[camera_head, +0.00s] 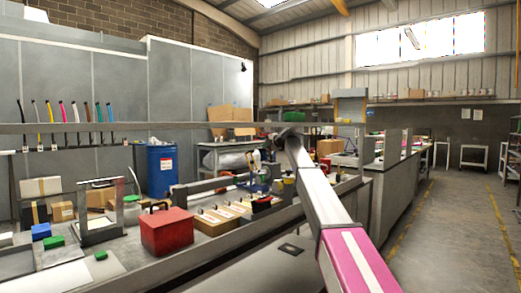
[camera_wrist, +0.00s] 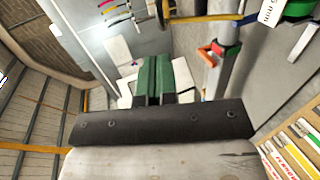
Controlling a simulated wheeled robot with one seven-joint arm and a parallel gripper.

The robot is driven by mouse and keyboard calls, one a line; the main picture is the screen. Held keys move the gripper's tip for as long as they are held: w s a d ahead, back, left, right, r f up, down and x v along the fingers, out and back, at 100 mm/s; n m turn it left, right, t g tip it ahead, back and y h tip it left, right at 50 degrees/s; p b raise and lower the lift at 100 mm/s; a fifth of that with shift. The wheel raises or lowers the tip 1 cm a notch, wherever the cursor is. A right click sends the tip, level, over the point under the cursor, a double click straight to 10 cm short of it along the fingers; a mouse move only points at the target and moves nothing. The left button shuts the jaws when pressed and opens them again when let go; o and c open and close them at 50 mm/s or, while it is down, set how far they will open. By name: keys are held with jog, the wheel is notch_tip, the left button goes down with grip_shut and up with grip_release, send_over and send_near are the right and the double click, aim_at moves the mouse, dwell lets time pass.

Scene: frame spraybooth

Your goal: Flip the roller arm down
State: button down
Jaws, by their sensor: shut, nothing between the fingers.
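My gripper (camera_wrist: 165,60) shows in the wrist view with its two green fingers pressed together and nothing between them. To the right of the fingers, apart from them in the picture, is a grey metal post (camera_wrist: 219,80) with a small red, green and orange fitting (camera_wrist: 218,48) on it. I cannot tell for sure which part is the roller arm. In the head view my arm reaches over the bench and its far end is small among clutter, so contact cannot be judged there.
A red box (camera_head: 166,231) and a wooden tray (camera_head: 215,222) stand on the bench. A long grey rail (camera_head: 130,128) crosses above it. A blue drum (camera_head: 162,170) stands behind. The aisle floor (camera_head: 455,230) at right is clear. In the wrist view a yellow bar (camera_wrist: 205,18) crosses the top.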

aim_at(253, 151)
jog(key=x, duration=0.9)
jog(key=shift+w+a+f, duration=0.1)
jog(key=shift+w+a, duration=0.05)
jog(key=shift+w, duration=0.05)
